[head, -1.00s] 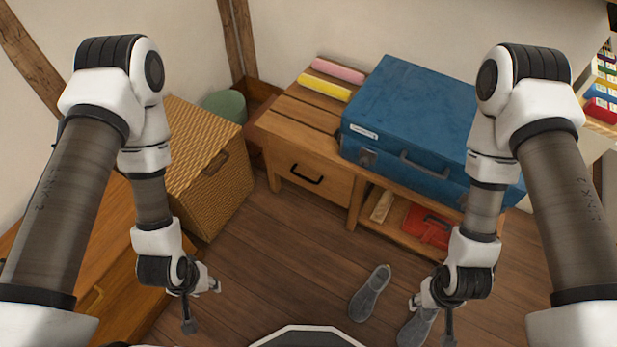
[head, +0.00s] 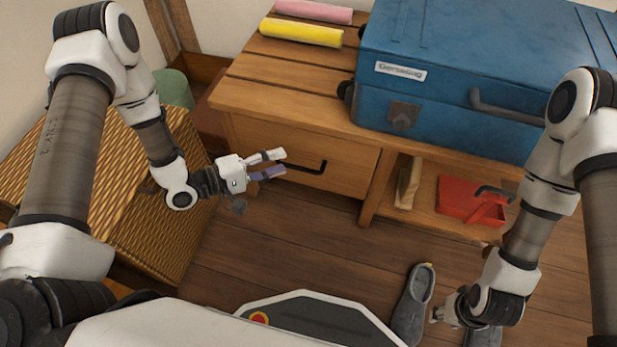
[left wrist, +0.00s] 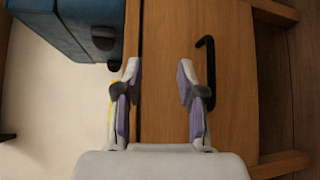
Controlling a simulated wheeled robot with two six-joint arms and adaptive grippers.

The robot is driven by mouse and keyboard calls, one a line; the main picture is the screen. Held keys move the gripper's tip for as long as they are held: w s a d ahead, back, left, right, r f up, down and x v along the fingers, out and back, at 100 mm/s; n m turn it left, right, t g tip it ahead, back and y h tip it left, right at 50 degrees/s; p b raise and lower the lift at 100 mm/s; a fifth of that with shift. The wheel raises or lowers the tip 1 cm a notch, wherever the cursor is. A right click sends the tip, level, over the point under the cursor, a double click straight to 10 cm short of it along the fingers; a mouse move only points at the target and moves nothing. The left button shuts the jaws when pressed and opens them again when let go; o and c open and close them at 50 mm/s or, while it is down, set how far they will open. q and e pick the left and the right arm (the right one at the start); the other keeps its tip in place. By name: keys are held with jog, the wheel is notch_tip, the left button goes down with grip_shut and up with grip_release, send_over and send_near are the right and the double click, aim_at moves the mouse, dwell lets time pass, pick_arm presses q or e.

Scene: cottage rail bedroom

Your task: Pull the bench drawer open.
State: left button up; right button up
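The bench drawer (head: 300,150) is shut, set in the left part of the wooden bench (head: 290,96). Its dark bar handle (head: 311,170) runs across the front. My left gripper (head: 281,164) is open and empty in front of the drawer, just left of the handle in the head view. In the left wrist view the two fingers (left wrist: 158,85) are spread, and the handle (left wrist: 208,75) lies to the right of both, not between them. My right gripper (head: 440,314) is low by the grey shoes; its fingers are too small to judge.
A blue suitcase (head: 450,85) rests on the bench, with yellow (head: 301,32) and pink (head: 314,11) rolls to its left. A red box (head: 465,201) sits on the shelf below. A wicker basket (head: 80,175) stands left. Grey shoes (head: 413,305) are on the floor. Floor before the drawer is clear.

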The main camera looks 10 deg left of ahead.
pick_arm(q)
jog(key=b, duration=0.5)
send_near(295, 169)
jog(key=x, duration=0.3)
jog(key=shift+t+y, duration=0.3)
jog(key=b+x, duration=0.4)
jog(key=x, duration=0.4)
jog(key=shift+s+d, duration=0.15)
jog(key=shift+s, duration=0.05)
grip_shut()
pick_arm(e)
notch_tip(295, 169, down, 13)
